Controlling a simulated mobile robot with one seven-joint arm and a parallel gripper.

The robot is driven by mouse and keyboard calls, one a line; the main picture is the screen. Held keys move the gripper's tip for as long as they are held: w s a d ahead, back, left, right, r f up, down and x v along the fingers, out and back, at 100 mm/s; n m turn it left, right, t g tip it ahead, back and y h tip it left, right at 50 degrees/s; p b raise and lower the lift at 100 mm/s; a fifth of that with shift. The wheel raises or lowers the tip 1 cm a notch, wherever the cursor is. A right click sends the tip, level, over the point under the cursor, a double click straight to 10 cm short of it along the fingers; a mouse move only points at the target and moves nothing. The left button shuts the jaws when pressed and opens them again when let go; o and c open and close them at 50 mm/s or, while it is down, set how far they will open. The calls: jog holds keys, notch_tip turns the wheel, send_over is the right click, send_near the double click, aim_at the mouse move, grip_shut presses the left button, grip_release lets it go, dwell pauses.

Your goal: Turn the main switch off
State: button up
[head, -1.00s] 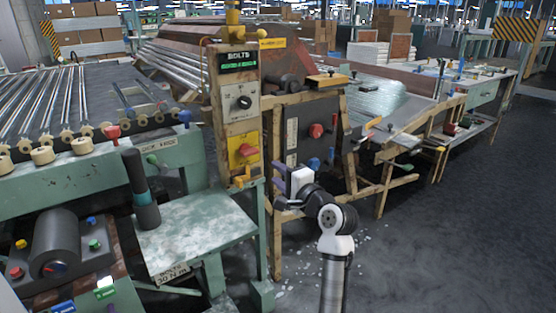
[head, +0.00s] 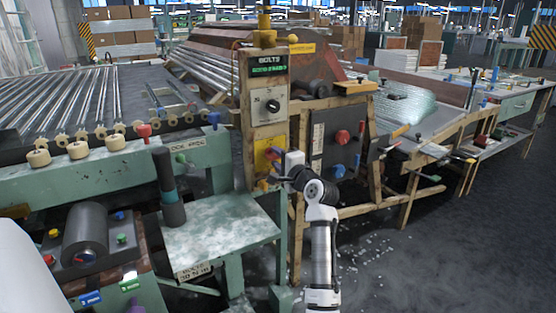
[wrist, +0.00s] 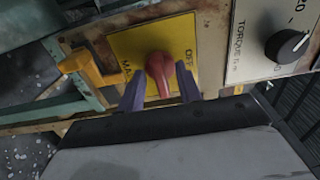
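The main switch (wrist: 159,74) is a red handle on a yellow plate (wrist: 125,44) marked "OFF" and, partly covered, "MA…". The plate also shows on the control post in the head view (head: 262,158), where my gripper (head: 275,168) hides part of it. In the wrist view my gripper (wrist: 160,82) has its two purple fingers on either side of the red handle. Narrow gaps seem to show between fingers and handle, so it looks open around the handle; firm contact is not visible.
A black torque dial (wrist: 286,45) sits beside the yellow plate. A yellow-orange bracket (wrist: 88,68) sticks out on its other side. A green bench (head: 220,235) stands left of my arm, and a dark panel with a red knob (head: 342,137) stands right. Open floor (head: 420,260) lies at right.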

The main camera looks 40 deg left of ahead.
grip_shut()
jog(key=shift+n, duration=0.3)
jog(key=n+b, duration=0.1)
jog(key=n, duration=0.2)
jog(key=shift+f+n, duration=0.1)
jog(key=shift+n, duration=0.3)
jog(key=n+b, duration=0.6)
jog(key=n, duration=0.7)
jog(key=shift+n, duration=0.4)
